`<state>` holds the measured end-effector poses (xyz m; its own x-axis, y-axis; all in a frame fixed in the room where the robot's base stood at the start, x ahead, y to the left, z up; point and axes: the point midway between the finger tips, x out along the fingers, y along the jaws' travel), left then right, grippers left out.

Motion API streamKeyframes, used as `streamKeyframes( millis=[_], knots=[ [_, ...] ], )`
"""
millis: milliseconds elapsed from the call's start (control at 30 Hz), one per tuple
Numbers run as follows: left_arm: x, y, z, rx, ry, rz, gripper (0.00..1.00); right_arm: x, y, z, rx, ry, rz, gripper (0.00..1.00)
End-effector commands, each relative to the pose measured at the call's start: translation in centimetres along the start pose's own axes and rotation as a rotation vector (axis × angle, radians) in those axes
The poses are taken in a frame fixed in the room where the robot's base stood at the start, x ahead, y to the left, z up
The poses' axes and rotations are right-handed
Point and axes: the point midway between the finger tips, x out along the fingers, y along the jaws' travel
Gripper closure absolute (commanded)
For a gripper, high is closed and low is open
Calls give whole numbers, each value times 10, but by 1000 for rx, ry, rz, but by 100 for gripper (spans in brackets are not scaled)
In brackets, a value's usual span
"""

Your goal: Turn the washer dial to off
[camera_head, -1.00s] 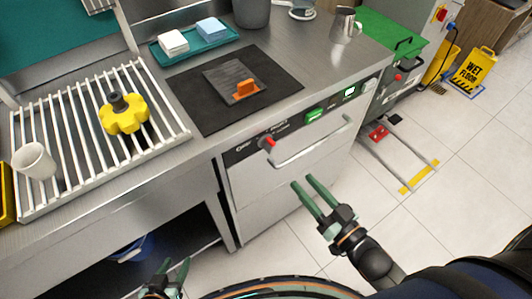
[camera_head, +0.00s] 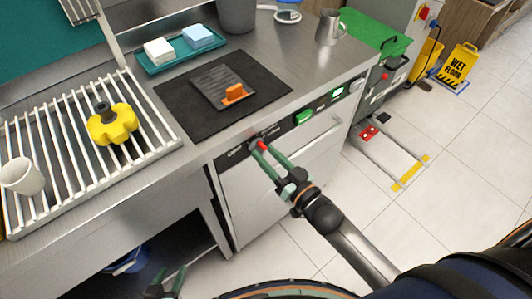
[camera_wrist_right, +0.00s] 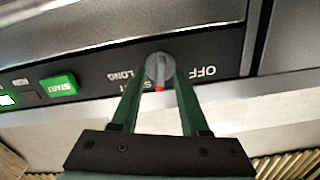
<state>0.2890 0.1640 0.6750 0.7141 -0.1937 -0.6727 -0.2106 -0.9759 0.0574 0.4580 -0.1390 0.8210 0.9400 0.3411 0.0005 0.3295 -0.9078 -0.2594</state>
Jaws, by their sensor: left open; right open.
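The washer dial (camera_wrist_right: 158,68) is a grey round knob with a red pointer on the washer's dark control strip. In the right wrist view, the lettering is upside down, the OFF label (camera_wrist_right: 203,72) is right of the dial and LONG is to its left. The red pointer points down, not at OFF; another label is partly hidden by a finger. My right gripper (camera_head: 258,146) is open, its green fingertips on either side of the dial; contact cannot be told. My left gripper (camera_head: 167,280) is open and empty at the bottom of the head view.
The washer front (camera_head: 280,185) has green START and lit buttons along the strip. The steel counter above holds a black mat (camera_head: 190,120), a blue-green tray (camera_head: 160,70), a jug (camera_head: 328,27) and a rack (camera_head: 60,165) with a yellow part. Floor to the right is mostly open.

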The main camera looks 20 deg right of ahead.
Motion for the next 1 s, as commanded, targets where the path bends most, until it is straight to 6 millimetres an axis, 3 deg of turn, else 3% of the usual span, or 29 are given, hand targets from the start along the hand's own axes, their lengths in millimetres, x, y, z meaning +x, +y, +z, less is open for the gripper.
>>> streamKeyframes(
  millis=[367, 767, 1000],
  knots=[
    [0, 0, 0, -1, -1, -1, 50, 6, 0, 0, 0, -1, 0, 55],
    [0, 0, 0, -1, -2, -1, 50, 6, 0, 0, 0, -1, 0, 98],
    [0, 0, 0, -1, -2, -1, 50, 6, 0, 0, 0, -1, 0, 100]
  ],
)
